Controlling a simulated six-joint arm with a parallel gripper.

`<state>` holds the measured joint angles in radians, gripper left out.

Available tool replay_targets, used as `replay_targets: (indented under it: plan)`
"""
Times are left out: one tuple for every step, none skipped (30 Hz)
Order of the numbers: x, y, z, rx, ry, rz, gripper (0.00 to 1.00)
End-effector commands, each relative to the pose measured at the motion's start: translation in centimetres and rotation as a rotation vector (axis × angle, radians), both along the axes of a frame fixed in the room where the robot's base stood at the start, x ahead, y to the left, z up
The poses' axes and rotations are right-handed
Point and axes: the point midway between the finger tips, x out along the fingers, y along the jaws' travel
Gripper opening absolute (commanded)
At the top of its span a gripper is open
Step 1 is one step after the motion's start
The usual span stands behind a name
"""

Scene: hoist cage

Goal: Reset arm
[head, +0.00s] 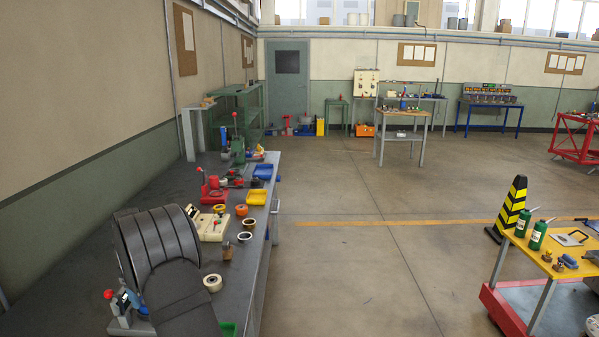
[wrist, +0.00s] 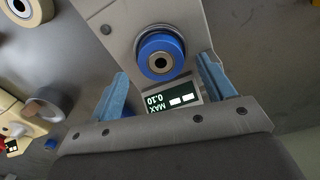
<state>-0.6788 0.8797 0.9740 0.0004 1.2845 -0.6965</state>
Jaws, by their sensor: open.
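My gripper (wrist: 163,66) is open in the wrist view, with its two blue fingers apart and nothing clamped between them. Beyond and between the fingers is a grey device (wrist: 113,17) with a round blue knob (wrist: 162,46) and a small dark display (wrist: 158,103) reading "MAX 0.10" upside down. I cannot tell whether the fingers touch it. In the head view my dark arm reaches over the near end of the workbench (head: 75,250) and hides my gripper. A device with a red ball (head: 109,294) shows at the arm's left.
A striped cone (head: 511,208) and a yellow-topped cart (head: 555,262) stand at right. The middle floor is clear.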

Motion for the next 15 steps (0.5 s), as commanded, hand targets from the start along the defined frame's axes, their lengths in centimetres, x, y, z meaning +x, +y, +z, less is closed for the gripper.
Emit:
replay_targets:
  plan:
    - [0.0,0.0,1.0,0.0,0.0,0.0,0.75]
    - [0.0,0.0,1.7,0.001,0.0,0.0,0.75]
    - [0.0,0.0,2.5,0.001,0.0,0.0,0.75]
    - [0.0,0.0,3.1,0.001,0.0,0.0,0.75]
    - [0.0,0.0,3.7,0.001,0.0,0.0,0.75]
    - [0.0,0.0,4.4,0.0,0.0,0.0,0.75]
    - [0.0,0.0,5.1,0.001,0.0,0.0,0.75]
    - [0.0,0.0,5.7,0.0,0.0,0.0,0.75]
    - [0.0,0.0,6.5,0.001,0.0,0.0,0.75]
    - [0.0,0.0,7.1,0.0,0.0,0.0,0.75]
    - [0.0,0.0,7.7,0.0,0.0,0.0,0.75]
    - [0.0,0.0,8.5,0.0,0.0,0.0,0.75]
    - [0.0,0.0,9.1,0.0,0.0,0.0,0.75]
    - [-0.1,-0.1,9.0,-0.002,0.004,0.0,0.75]
    - [-0.1,-0.1,7.6,-0.006,0.008,0.0,0.75]
